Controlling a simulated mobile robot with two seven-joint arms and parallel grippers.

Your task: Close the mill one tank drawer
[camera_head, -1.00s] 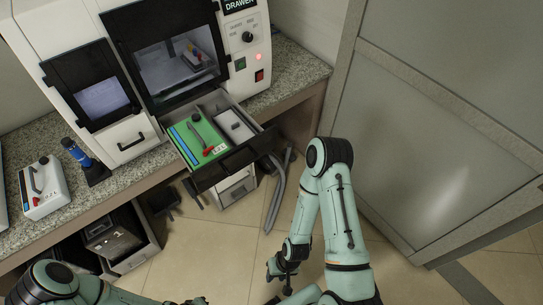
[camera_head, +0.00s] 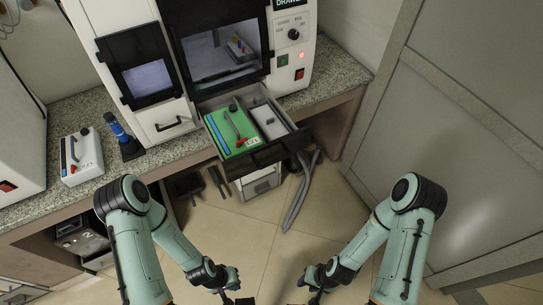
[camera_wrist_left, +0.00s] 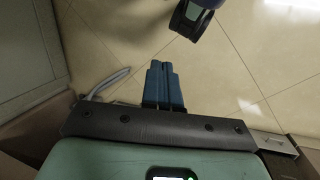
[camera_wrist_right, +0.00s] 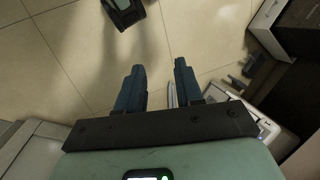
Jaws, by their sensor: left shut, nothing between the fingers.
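The tank drawer (camera_head: 275,153) is pulled out of the white mill machine, with its black front panel jutting over the counter edge. Inside it sit a green tank tray (camera_head: 228,130) with a red-tipped lever and a grey-white compartment (camera_head: 268,122). My left gripper (camera_head: 238,297) is low at the bottom of the head view, below and apart from the drawer; in the left wrist view its fingers (camera_wrist_left: 162,82) are together and empty. My right gripper (camera_head: 308,288) is low to its right, apart from the drawer; in the right wrist view its fingers (camera_wrist_right: 158,84) are apart with nothing between them.
A white box with a lever (camera_head: 82,156) and a blue-topped black tool (camera_head: 122,138) stand on the granite counter, left of the drawer. A grey panelled door (camera_head: 455,130) stands at right.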

